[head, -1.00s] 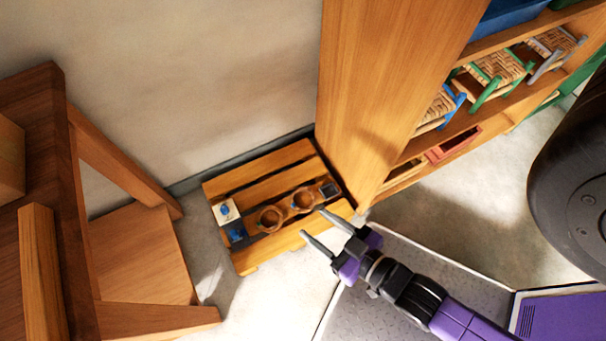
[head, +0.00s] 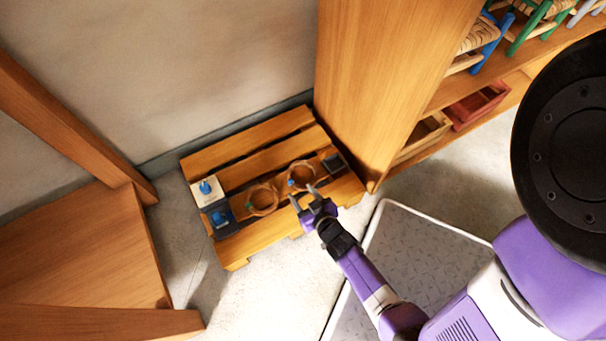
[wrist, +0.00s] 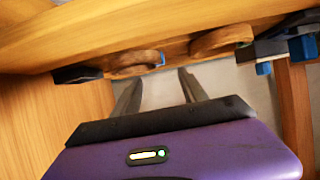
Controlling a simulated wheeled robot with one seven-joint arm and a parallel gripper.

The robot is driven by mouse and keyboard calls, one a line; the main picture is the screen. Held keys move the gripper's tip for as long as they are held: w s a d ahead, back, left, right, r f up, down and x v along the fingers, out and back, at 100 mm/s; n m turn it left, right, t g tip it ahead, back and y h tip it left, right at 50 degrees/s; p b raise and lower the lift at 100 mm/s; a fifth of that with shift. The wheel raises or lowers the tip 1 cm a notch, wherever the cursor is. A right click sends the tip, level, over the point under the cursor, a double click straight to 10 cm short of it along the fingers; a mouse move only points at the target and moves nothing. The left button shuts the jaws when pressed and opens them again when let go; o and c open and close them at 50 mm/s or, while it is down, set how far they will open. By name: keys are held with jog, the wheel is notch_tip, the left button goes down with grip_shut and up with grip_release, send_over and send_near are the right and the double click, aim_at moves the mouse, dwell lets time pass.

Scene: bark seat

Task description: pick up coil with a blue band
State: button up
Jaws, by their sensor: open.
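Two brown coils lie on a slatted wooden pallet (head: 262,240). The right one (head: 302,175) shows a small blue patch, which looks like its blue band; in the wrist view it is the left coil (wrist: 135,64), with blue at its edge. The left coil (head: 263,200) shows a small greenish patch and is the right one in the wrist view (wrist: 220,40). My gripper (head: 304,194) is open and empty, by the pallet's front edge. Its fingers point toward the blue-banded coil, apart from it as far as I can tell.
A white block with a blue top (head: 206,190) and a dark block with blue (head: 220,218) stand at the pallet's left end. A dark block (head: 334,162) lies right of the coils. A tall wooden shelf (head: 385,90) rises close on the right; wooden furniture (head: 80,250) stands left.

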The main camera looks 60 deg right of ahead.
aim_at(292, 182)
jog(key=b+x, duration=0.2)
jog(key=x, duration=0.1)
jog(key=b+x, duration=0.1)
jog(key=x, duration=0.3)
jog(key=shift+s+f+b, duration=0.1)
jog(key=shift+f+b, duration=0.2)
jog(key=shift+b, duration=0.1)
jog(key=shift+w+d+f, duration=0.1)
jog(key=shift+w+d, duration=0.05)
jog(key=shift+w, duration=0.2)
grip_shut()
